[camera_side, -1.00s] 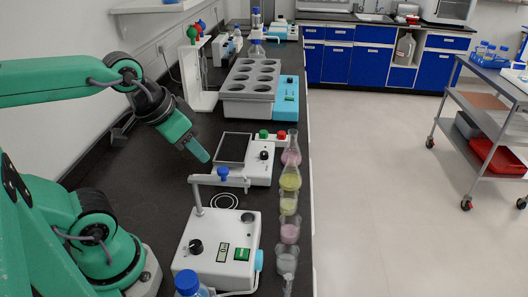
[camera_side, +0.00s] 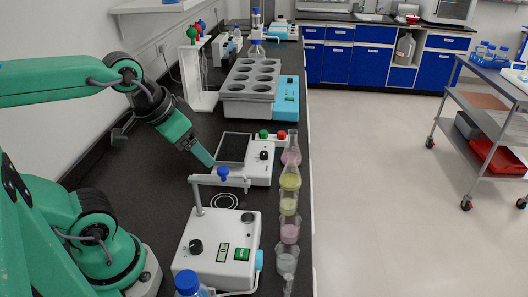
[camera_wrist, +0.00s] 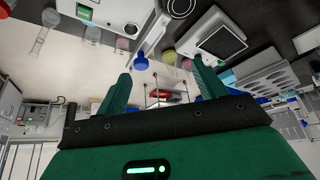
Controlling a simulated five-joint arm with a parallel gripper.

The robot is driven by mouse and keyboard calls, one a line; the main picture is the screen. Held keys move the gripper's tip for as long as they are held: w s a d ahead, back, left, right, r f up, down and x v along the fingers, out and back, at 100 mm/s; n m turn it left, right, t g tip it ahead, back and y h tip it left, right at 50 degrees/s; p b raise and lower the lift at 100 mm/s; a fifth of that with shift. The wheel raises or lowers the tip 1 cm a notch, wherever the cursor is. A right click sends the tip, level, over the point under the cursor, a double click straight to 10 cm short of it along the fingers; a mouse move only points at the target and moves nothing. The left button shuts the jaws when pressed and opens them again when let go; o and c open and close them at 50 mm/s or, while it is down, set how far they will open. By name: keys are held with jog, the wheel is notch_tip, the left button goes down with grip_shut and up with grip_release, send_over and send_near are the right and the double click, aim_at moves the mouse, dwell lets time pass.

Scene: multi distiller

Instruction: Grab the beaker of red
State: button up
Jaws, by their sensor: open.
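The beaker with pale red, pinkish liquid (camera_side: 290,231) stands upright in a row of glassware along the bench's right edge, between a yellow beaker (camera_side: 289,204) and a greyish beaker (camera_side: 287,260). It also shows small near the top of the wrist view (camera_wrist: 122,44). My gripper (camera_side: 207,161) is up and left of the row, above the bench near the hotplate with the dark square top. It is apart from all the glassware. In the wrist view its two fingers (camera_wrist: 162,86) are spread with nothing between them.
A conical flask of pink liquid (camera_side: 291,153) and one of yellow (camera_side: 290,181) stand farther back in the row. A white stirrer (camera_side: 218,245) with an upright post and arm is left of the beakers. The blue-capped bottle (camera_side: 188,284) is at the front.

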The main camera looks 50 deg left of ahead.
jog(key=shift+w+d+f, duration=0.1)
jog(key=shift+w+d, duration=0.2)
jog(key=shift+w, duration=0.45)
jog(key=w+d+f+n+g, duration=0.1)
jog(key=w+d+f+g, duration=0.2)
jog(key=w+d+f, duration=0.45)
jog(key=n+g, duration=0.1)
jog(key=g, duration=0.1)
send_over(291, 219)
notch_tip(291, 219, down, 8)
jog(key=shift+s+a+f, duration=0.1)
jog(key=shift+a, duration=0.05)
jog(key=shift+d+f+g, duration=0.2)
jog(key=shift+f+g, duration=0.05)
jog(key=shift+g, duration=0.05)
jog(key=shift+f, duration=1.3)
